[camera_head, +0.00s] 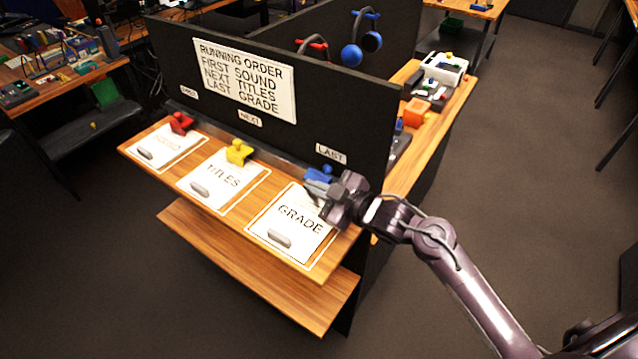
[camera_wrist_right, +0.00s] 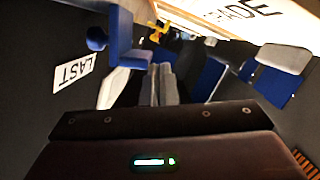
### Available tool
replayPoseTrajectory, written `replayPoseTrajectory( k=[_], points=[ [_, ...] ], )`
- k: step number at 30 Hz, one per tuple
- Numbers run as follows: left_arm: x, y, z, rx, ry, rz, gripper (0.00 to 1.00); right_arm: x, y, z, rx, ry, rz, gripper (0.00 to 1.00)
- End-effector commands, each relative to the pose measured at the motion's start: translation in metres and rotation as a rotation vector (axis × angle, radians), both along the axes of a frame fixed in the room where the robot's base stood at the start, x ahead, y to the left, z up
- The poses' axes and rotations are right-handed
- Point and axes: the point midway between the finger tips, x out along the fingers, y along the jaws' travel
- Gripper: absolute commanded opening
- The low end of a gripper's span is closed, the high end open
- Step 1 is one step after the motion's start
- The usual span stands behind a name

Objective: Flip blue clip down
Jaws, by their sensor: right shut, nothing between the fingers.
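The blue clip (camera_head: 318,174) sits at the back edge of the wooden shelf, above the white GRADE card (camera_head: 301,216) and below the LAST label. In the right wrist view, the blue clip (camera_wrist_right: 126,45) shows at the upper left with a round dark-blue knob beside the LAST label. My right gripper (camera_head: 326,205) is over the upper right part of the GRADE card, just in front of the clip. In the wrist view its fingers (camera_wrist_right: 161,72) are shut together and empty, beside the clip; contact cannot be told. My left gripper is not in view.
A yellow clip (camera_head: 238,152) stands behind the TITLES card (camera_head: 222,181), and a red clip (camera_head: 180,122) behind the leftmost card (camera_head: 166,147). A black panel (camera_head: 345,111) with a RUNNING ORDER sign (camera_head: 244,80) rises behind the clips. Open floor lies to the right.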

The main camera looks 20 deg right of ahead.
Motion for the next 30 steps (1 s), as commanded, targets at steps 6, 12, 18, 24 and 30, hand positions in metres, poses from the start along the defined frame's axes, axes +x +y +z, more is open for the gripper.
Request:
replayPoseTrajectory(
  k=[6, 12, 18, 24, 30],
  points=[
    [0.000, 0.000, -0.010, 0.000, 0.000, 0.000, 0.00, -0.002, 0.002, -0.006, -0.041, -0.031, 0.000, 0.00],
    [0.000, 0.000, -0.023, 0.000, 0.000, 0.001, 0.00, -0.004, 0.005, -0.012, -0.101, -0.076, 0.001, 0.00],
    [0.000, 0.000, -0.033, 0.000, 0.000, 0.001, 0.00, -0.006, 0.007, -0.015, -0.152, -0.117, 0.000, 0.00],
    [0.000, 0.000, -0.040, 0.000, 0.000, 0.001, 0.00, -0.007, 0.008, -0.018, -0.195, -0.149, -0.001, 0.00],
    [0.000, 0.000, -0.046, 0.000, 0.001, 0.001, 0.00, -0.008, 0.010, -0.020, -0.227, -0.176, 0.000, 0.00]
  ],
)
